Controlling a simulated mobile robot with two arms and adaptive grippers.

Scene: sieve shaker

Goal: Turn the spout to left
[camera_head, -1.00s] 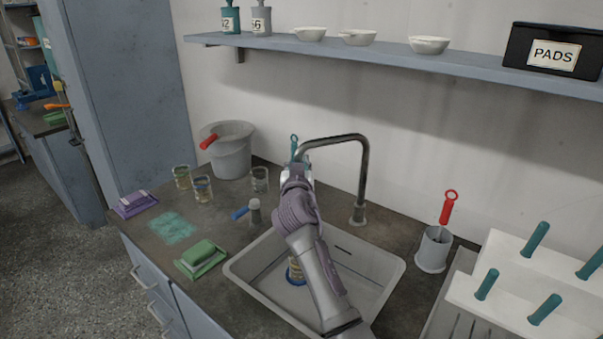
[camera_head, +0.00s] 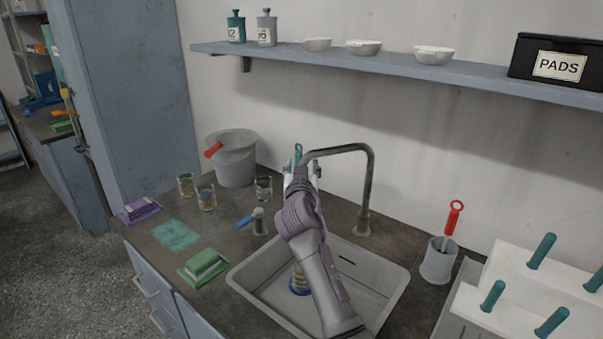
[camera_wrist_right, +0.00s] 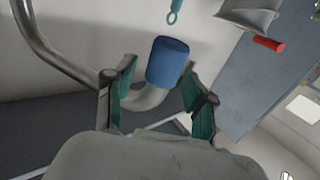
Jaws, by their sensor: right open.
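The faucet (camera_head: 370,185) is a dark grey pipe that rises behind the sink, and its spout (camera_head: 340,150) arches toward the left. My right gripper (camera_head: 300,172) is at the spout's outer end and hides that end in the head view. In the right wrist view my right gripper (camera_wrist_right: 158,84) is open, with one teal-padded finger on each side of the curved pipe end (camera_wrist_right: 150,98) and its blue tip (camera_wrist_right: 167,62). I cannot tell whether either finger touches the spout. My left gripper is in neither view.
The sink (camera_head: 262,279) lies below, holding a round yellow and blue item (camera_head: 299,279). A cup (camera_head: 438,262) with a red-handled tool stands to the right.

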